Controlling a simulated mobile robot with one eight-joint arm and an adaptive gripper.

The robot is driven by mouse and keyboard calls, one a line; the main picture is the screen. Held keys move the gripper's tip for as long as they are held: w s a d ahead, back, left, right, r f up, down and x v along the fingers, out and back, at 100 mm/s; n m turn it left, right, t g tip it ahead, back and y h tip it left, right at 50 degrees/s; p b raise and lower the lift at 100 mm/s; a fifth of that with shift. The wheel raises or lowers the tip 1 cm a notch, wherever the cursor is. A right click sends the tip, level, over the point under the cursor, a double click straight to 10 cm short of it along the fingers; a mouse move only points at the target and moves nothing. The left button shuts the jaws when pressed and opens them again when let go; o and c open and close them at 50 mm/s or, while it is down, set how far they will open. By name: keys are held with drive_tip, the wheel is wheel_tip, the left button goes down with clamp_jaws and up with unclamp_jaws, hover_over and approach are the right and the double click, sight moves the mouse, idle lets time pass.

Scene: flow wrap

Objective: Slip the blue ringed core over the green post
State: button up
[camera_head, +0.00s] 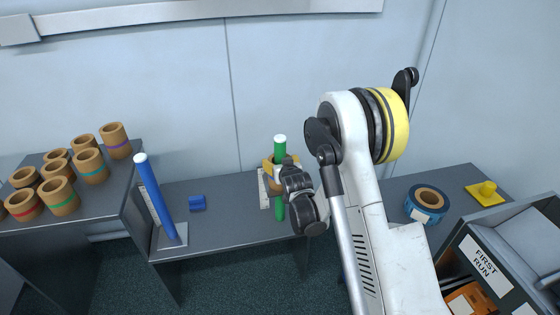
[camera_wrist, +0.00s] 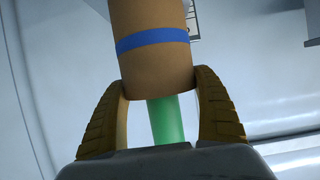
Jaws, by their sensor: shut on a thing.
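The blue ringed core (camera_wrist: 153,68) is a tan tube with one blue band, held between the two yellow-brown fingers of my gripper (camera_wrist: 162,80) in the wrist view. The green post (camera_head: 280,147) stands upright with a white top on the middle table; it also shows just beyond the core's near end in the wrist view (camera_wrist: 164,120). In the head view green shows above and below my gripper (camera_head: 277,172). The core appears to be around the post, though my gripper hides most of it there.
A tilted-looking blue post (camera_head: 160,197) stands at the left of the middle table (camera_head: 230,225), near a small blue block (camera_head: 197,202). Several ringed cores (camera_head: 59,196) stand on the left table. A blue roll (camera_head: 426,203) and yellow knobbed plate (camera_head: 486,193) lie right.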

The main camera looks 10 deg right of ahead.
drive_tip(key=o, duration=1)
drive_tip(key=shift+s, duration=0.1)
drive_tip(key=shift+v, duration=5.4)
drive_tip(key=shift+r, duration=0.25)
